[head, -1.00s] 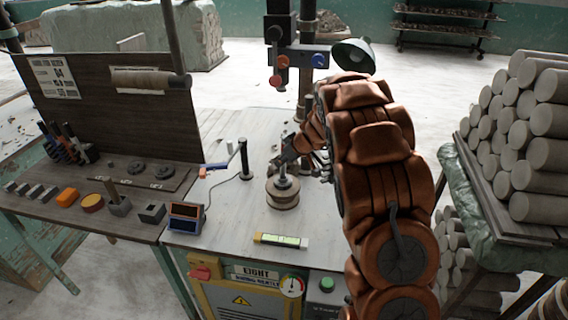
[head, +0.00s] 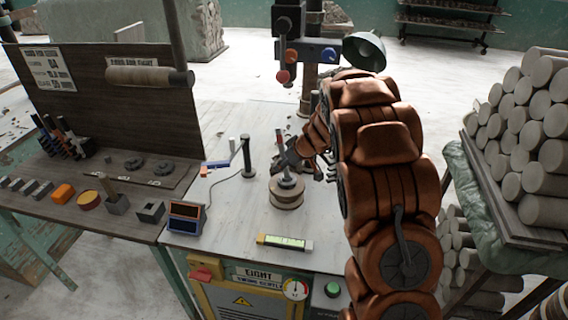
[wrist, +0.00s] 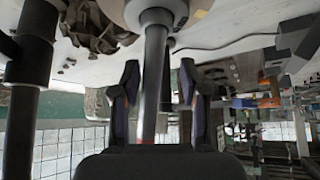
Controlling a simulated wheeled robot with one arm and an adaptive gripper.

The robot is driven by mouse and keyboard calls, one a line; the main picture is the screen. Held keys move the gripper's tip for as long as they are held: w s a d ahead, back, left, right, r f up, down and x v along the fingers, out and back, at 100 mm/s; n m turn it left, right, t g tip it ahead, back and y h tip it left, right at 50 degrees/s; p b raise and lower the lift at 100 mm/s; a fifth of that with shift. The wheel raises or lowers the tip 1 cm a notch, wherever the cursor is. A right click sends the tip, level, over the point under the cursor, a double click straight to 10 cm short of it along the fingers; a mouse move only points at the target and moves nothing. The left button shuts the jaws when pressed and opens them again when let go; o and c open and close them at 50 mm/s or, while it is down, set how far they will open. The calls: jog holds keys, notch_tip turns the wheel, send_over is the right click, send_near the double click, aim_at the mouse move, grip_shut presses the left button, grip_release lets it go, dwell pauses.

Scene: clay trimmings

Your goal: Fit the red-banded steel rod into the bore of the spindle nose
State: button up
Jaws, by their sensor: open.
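A bare steel rod (wrist: 154,85) runs straight between my fingers in the wrist view, which looks upside down. Its lower end meets the grey collar of the spindle nose (wrist: 170,8) and appears to enter it; the depth is not visible. My gripper (wrist: 159,72) is open, one finger on each side of the rod with gaps. In the head view the spindle nose (head: 287,181) tops a round tan base (head: 287,197) on the bench. My gripper (head: 287,160) is just above it, and a thin rod top (head: 279,136) shows above the gripper.
A thin dark post (head: 248,158) stands left of the spindle. A column with a red-and-blue-knobbed head (head: 290,45) and a green lamp (head: 364,50) stand behind. A yellow-ended level (head: 285,242) lies in front. A small display box (head: 186,218) is front left.

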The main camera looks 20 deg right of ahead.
jog(key=shift+s+d+r, duration=0.15)
jog(key=shift+s+r, duration=0.65)
jog(key=shift+s, duration=0.15)
jog(key=b+v, duration=0.4)
jog(key=v, duration=0.6)
jog(key=shift+d+r, duration=0.2)
jog(key=shift+d, duration=0.05)
jog(key=s+a+m+g, duration=0.1)
jog(key=s+a+g, duration=0.1)
jog(key=s+a, duration=0.7)
jog(key=s+a+m+g, duration=0.1)
jog(key=s+a+g, duration=0.2)
jog(key=s+a, duration=0.55)
jog(key=s+f+m+g+h, duration=0.1)
jog(key=s+f, duration=0.1)
jog(key=s, duration=1)
jog(key=s+d+f+m+g+h, duration=0.1)
jog(key=s+g, duration=0.1)
jog(key=s, duration=1)
jog(key=shift+s+d+f+m+h, duration=0.15)
jog(key=shift+f+m+h, duration=0.15)
jog(key=shift+f+h, duration=0.1)
jog(key=shift+d, duration=0.1)
jog(key=shift+c, duration=0.2)
